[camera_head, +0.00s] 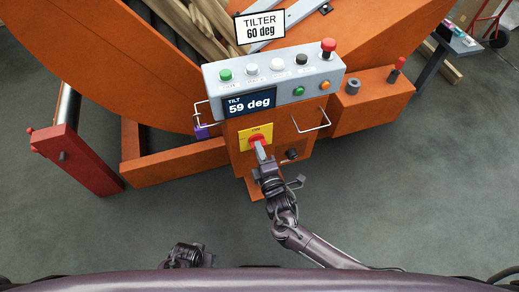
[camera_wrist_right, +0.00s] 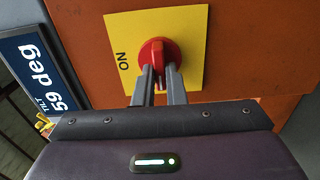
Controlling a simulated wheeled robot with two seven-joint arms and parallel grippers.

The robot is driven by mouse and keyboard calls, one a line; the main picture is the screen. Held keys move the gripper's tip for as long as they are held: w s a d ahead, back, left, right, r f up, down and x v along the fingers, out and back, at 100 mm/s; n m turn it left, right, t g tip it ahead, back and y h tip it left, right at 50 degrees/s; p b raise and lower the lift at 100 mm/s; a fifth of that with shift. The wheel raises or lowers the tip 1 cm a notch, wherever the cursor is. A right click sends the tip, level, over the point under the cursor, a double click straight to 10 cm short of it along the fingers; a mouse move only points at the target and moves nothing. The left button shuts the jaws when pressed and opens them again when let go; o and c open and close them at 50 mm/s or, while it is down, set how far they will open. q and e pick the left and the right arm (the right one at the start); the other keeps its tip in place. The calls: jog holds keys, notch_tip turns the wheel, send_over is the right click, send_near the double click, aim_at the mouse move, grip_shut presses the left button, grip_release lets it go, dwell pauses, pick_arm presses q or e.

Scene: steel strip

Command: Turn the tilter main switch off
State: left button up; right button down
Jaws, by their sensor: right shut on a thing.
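The tilter main switch is a red rotary knob (camera_wrist_right: 160,58) on a yellow plate (camera_wrist_right: 190,27) marked ON, set in the orange front of the tilter cabinet. In the head view the yellow plate (camera_head: 246,134) is below the display. My right gripper (camera_head: 261,152) reaches up to the knob; in the right wrist view its two grey fingers (camera_wrist_right: 159,78) are shut on the knob's grip. The knob's exact pointing is partly hidden by the fingers. My left gripper (camera_head: 187,255) is low at the left of centre, away from the cabinet; its jaws are not clear.
The grey panel (camera_head: 270,75) above carries several buttons and a red mushroom button (camera_head: 328,46). A display (camera_head: 249,102) reads TILT 59 deg; a sign (camera_head: 260,27) reads TILTER 60 deg. Wire handles (camera_head: 313,126) stick out beside the switch. The floor (camera_head: 400,190) at right is clear.

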pick_arm(q)
jog(key=shift+s+f, duration=0.1)
pick_arm(e)
jog(key=shift+s+f, duration=0.1)
dwell(0.3)
jog(key=c, duration=1.5)
grip_release()
pick_arm(q)
jog(key=shift+s+a+f+p, duration=0.3)
jog(key=shift+s+f, duration=0.1)
jog(key=shift+f, duration=0.15)
jog(key=shift+s+a+f+p, duration=0.2)
jog(key=shift+s+f+p, duration=0.1)
jog(key=shift+s+f, duration=0.15)
pick_arm(e)
jog(key=v, duration=0.7)
jog(key=shift+s+d, duration=0.1)
jog(key=shift+s, duration=0.25)
